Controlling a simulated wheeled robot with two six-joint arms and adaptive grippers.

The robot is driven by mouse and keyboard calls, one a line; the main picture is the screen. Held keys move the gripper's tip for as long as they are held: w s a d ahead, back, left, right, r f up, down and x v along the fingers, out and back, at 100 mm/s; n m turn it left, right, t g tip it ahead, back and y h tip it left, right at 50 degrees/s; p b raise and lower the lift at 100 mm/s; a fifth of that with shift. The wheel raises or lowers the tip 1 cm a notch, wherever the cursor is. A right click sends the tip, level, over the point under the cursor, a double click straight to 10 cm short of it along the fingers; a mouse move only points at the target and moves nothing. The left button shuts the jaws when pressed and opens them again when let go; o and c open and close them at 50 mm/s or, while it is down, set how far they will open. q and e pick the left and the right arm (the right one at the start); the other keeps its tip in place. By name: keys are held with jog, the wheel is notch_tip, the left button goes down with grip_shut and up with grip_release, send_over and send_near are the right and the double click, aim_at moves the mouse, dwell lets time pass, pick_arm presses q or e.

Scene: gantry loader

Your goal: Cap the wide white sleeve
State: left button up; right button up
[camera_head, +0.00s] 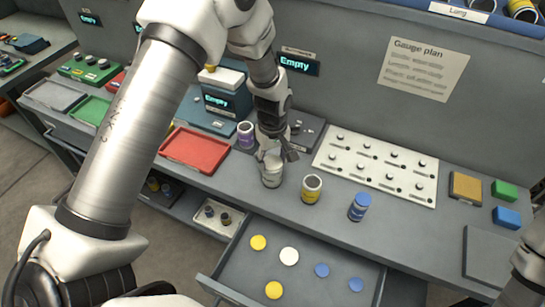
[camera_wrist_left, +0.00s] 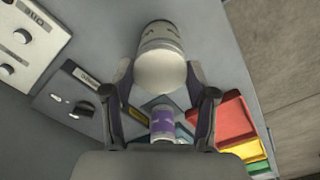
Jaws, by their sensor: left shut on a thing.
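The wide white sleeve (camera_head: 271,176) stands upright on the grey bench. My left gripper (camera_head: 274,150) is directly above its top, fingers pointing down. In the left wrist view my left gripper (camera_wrist_left: 161,78) is shut on a round white cap (camera_wrist_left: 162,72), and the sleeve (camera_wrist_left: 160,33) shows just beyond it. The cap is at the sleeve's mouth; I cannot tell whether it is seated or only touching. Another white cap (camera_head: 289,255) lies in the open drawer (camera_head: 240,282). My right gripper is out of view.
A purple-banded sleeve (camera_head: 246,135) stands close behind left. A yellow sleeve (camera_head: 311,188) and a blue sleeve (camera_head: 359,207) stand to the right. Yellow and blue caps (camera_head: 322,270) lie in the drawer. A white gauge board (camera_head: 376,165) is behind; a red tray (camera_head: 195,149) is left.

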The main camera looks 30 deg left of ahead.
pick_arm(q)
jog(key=shift+f, duration=0.1)
dwell(0.3)
jog(key=o, duration=0.9)
notch_tip(320, 180, up, 12)
